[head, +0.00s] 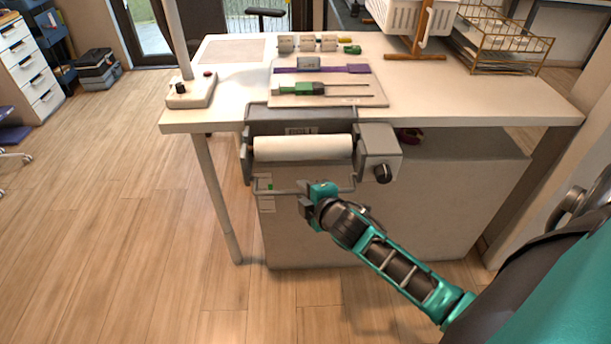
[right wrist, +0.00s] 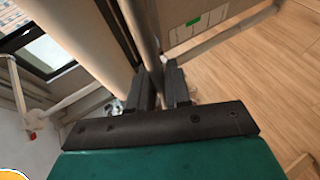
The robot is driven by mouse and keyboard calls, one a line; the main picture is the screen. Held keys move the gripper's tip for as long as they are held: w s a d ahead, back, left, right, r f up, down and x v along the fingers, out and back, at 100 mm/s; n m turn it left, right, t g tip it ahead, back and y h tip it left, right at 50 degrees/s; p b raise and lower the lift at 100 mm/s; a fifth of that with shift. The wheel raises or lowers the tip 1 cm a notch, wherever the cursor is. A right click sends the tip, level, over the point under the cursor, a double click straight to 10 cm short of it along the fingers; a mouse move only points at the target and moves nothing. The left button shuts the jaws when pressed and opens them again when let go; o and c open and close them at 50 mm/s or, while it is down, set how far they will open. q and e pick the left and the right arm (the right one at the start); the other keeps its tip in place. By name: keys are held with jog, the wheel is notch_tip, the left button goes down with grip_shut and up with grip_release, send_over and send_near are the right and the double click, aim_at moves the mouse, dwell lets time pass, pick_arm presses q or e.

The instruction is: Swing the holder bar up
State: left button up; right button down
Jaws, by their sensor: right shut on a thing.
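The holder bar (head: 285,191) is a thin grey bar that hangs in front of and below a white roll (head: 303,148) on the front of the table. My right gripper (head: 308,193) is shut on the bar, right of its middle. In the right wrist view the bar (right wrist: 148,45) runs between the two dark fingers (right wrist: 158,88), with the pale roll (right wrist: 80,35) to its left. The grey roll unit (head: 378,145) has a black knob on its right end. My left gripper is not in view.
The white table (head: 225,78) carries a mat (head: 330,95) with green and purple tools, a switch box (head: 192,92) at the left, a white basket (head: 412,17) and a wire tray (head: 500,45).

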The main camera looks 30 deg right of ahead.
jog(key=shift+r+g+p, duration=0.3)
jog(key=shift+r+p, duration=0.45)
jog(key=shift+p, duration=0.05)
jog(key=g+p, duration=0.1)
jog(key=p, duration=0.5)
jog(key=shift+w+d+r+m+g+y, duration=0.15)
jog(key=shift+r+m+g+y, duration=0.15)
jog(key=shift+r+g+y, duration=0.1)
pick_arm(q)
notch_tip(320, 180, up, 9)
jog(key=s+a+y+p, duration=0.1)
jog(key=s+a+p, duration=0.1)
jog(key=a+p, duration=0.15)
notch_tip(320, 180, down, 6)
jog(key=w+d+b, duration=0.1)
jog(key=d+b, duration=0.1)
jog(key=b, duration=0.4)
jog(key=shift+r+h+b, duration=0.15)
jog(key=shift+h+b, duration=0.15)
jog(key=shift+b, duration=0.1)
pick_arm(e)
jog(key=shift+w+d+r+m+g+y, duration=0.35)
jog(key=shift+g+y, duration=0.6)
jog(key=shift+g, duration=0.75)
jog(key=shift+w+d+r+m+g+y, duration=0.2)
jog(key=shift+w+r+m+g+y, duration=0.5)
jog(key=shift+g, duration=1)
jog(key=shift+w+d+r+m+g+y, duration=0.1)
jog(key=shift+w+d+m+g+y, duration=0.2)
jog(key=shift+g+y, duration=1.15)
